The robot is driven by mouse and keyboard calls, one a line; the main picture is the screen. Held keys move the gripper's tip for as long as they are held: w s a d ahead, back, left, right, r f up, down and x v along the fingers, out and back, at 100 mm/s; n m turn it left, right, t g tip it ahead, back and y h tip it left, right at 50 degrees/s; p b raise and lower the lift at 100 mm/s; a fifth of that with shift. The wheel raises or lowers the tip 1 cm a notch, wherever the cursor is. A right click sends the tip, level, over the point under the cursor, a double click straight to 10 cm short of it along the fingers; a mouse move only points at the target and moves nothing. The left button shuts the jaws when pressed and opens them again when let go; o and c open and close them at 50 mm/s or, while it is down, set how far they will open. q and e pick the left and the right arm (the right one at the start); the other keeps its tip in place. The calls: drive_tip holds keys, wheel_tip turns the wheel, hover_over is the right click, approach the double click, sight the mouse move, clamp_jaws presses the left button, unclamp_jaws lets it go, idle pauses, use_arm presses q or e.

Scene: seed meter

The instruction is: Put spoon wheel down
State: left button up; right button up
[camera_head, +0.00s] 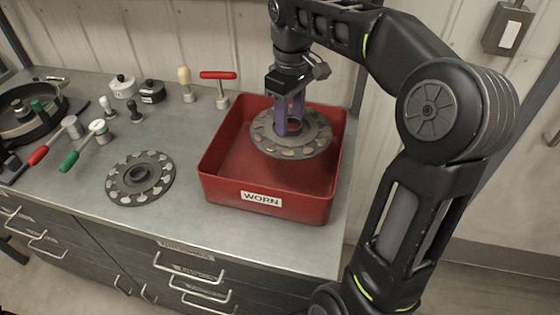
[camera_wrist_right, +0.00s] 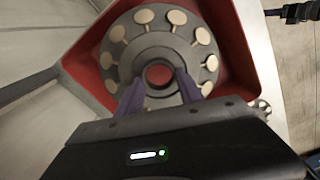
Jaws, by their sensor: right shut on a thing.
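A grey spoon wheel (camera_head: 306,146) with pale round spoons around its rim is in my right gripper (camera_head: 290,130). The purple fingers are shut on its hub. The wheel is over the red bin (camera_head: 228,203) labelled WORN, within its walls; I cannot tell whether it touches the bin floor. In the right wrist view the wheel (camera_wrist_right: 123,50) faces the camera, with the red bin (camera_wrist_right: 232,45) around it and the gripper (camera_wrist_right: 160,92) at its hub. A second spoon wheel (camera_head: 122,188) lies flat on the bench left of the bin. My left gripper is not in view.
The grey bench (camera_head: 187,231) has free room in front of the second wheel. Red-handled (camera_head: 55,138) and green-handled (camera_head: 84,147) tools lie at left. A red T-handle (camera_head: 219,76), knobs and a round dark housing (camera_head: 28,107) stand towards the back and left.

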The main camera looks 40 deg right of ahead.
wheel_tip(320, 180, down, 6)
drive_tip(key=b, duration=0.2)
drive_tip(key=shift+b, duration=0.4)
drive_tip(key=shift+f, duration=0.15)
drive_tip(key=shift+f, duration=1.9)
